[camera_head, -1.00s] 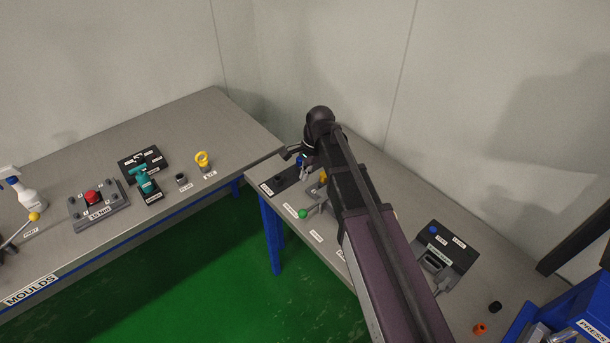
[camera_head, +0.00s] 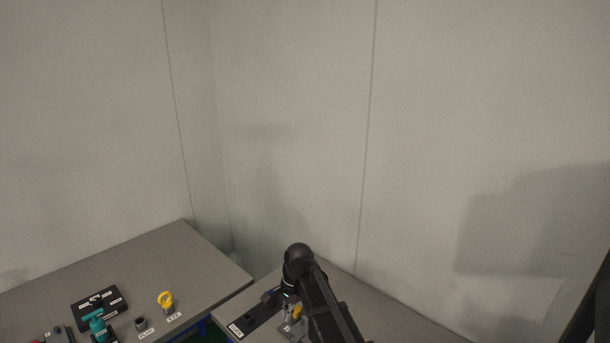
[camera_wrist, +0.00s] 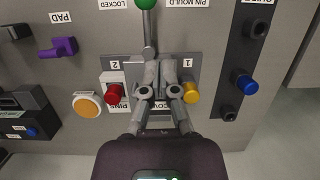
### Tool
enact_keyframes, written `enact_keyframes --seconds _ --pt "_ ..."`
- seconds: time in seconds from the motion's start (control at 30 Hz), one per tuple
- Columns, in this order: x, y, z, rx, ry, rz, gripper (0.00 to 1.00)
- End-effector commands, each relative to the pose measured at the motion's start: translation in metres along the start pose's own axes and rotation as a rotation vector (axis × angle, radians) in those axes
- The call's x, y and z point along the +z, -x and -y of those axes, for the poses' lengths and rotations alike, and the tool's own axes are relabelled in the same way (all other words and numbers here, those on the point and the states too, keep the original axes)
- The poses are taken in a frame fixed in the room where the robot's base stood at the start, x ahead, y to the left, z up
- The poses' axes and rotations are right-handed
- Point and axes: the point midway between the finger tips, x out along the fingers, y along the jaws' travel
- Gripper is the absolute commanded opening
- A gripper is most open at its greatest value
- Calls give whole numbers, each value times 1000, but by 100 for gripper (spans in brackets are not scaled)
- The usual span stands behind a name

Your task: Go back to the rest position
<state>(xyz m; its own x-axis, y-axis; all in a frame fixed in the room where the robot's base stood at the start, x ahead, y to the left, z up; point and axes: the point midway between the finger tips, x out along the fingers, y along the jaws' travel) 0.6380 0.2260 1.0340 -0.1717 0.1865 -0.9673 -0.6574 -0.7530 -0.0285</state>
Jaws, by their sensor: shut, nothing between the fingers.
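My gripper (camera_wrist: 160,93) shows in the wrist view with its two grey fingers close together and nothing held. It is over a grey fixture plate (camera_wrist: 195,67), between a red knob (camera_wrist: 115,94) at left and a yellow knob (camera_wrist: 191,93) at right. I cannot tell whether the fingertips touch the fixture. A lever with a green ball (camera_wrist: 146,4) rises from the fixture at the top edge. In the head view my arm reaches down to the right-hand bench (camera_head: 372,318), and its end is partly hidden. No rest position is marked in view.
A dark strip with a blue knob (camera_wrist: 247,85) lies right of the fixture; an orange button (camera_wrist: 87,105) and purple part (camera_wrist: 60,47) lie left. The left bench (camera_head: 150,258) holds a yellow ring piece (camera_head: 166,300) and teal tool (camera_head: 97,326). Walls stand close behind.

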Motion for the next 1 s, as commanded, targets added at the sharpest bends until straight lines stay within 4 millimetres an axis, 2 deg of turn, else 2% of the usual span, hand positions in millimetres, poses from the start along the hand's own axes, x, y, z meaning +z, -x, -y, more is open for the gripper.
enact_keyframes --seconds 0.03,0.3,0.6,0.8,1.0 --pt "-4 1 -16 -2 29 -13 0" --pt "-38 9 -99 7 269 -103 0" --pt "-62 16 -191 67 550 -196 0" --pt "-68 18 -228 107 672 -226 0" --pt "-71 19 -237 121 711 -234 0"
